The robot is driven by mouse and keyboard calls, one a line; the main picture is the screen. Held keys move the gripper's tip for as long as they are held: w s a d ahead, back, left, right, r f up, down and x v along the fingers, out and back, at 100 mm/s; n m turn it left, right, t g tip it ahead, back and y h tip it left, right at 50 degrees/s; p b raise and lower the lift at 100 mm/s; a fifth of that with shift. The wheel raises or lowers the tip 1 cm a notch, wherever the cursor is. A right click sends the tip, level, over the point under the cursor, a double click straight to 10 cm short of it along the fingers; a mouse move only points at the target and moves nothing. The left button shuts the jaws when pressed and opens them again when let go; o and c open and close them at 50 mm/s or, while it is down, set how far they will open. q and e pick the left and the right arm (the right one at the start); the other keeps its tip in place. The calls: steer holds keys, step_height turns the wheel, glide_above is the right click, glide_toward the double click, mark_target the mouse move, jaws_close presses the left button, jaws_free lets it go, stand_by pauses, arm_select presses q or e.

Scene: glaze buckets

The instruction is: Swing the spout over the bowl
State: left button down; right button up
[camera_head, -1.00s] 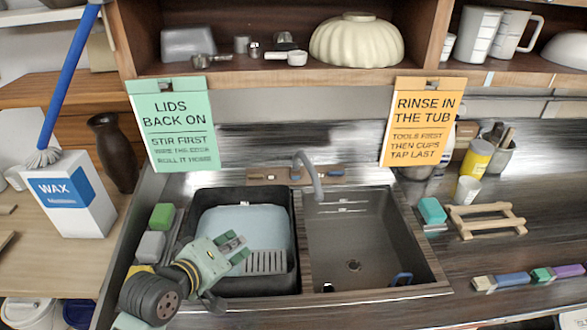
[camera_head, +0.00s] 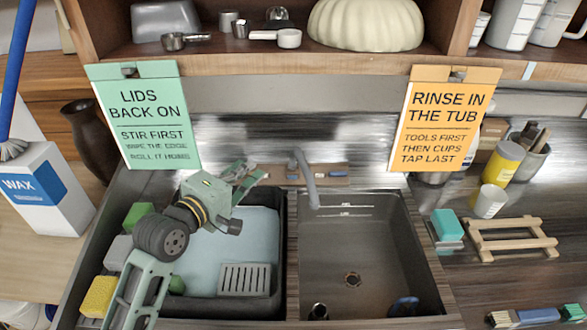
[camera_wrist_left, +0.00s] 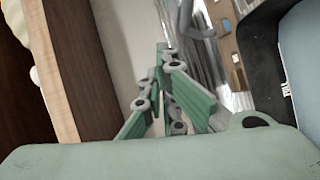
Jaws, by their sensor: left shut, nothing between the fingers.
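The grey spout (camera_head: 305,180) rises from the wooden ledge behind the sink and curves forward over the back left part of the right basin (camera_head: 360,250). It also shows at the top of the left wrist view (camera_wrist_left: 198,22). The left basin (camera_head: 284,255) is dark and holds a pale blue tub (camera_head: 215,250). My left gripper (camera_head: 252,172) is shut and empty above the back of the left basin. Its fingertips are left of the spout and look apart from it. The left wrist view shows its closed fingers (camera_wrist_left: 162,70). My right gripper is out of view.
A shelf edge (camera_head: 300,60) overhangs at the back. A green sign (camera_head: 145,120) and an orange sign (camera_head: 443,120) hang below it, either side of the spout. Sponges (camera_head: 138,215) line the left rim. A wooden rack (camera_head: 510,240) stands at right.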

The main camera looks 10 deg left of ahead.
arm_select(q)
step_height(320, 180, down, 6)
steer(key=b, duration=0.6)
steer(key=s+d+p+x, duration=0.1)
steer(key=p+x, duration=0.3)
steer(key=x, duration=0.9)
steer(key=shift+d+f, duration=0.15)
steer(key=shift+d, duration=0.75)
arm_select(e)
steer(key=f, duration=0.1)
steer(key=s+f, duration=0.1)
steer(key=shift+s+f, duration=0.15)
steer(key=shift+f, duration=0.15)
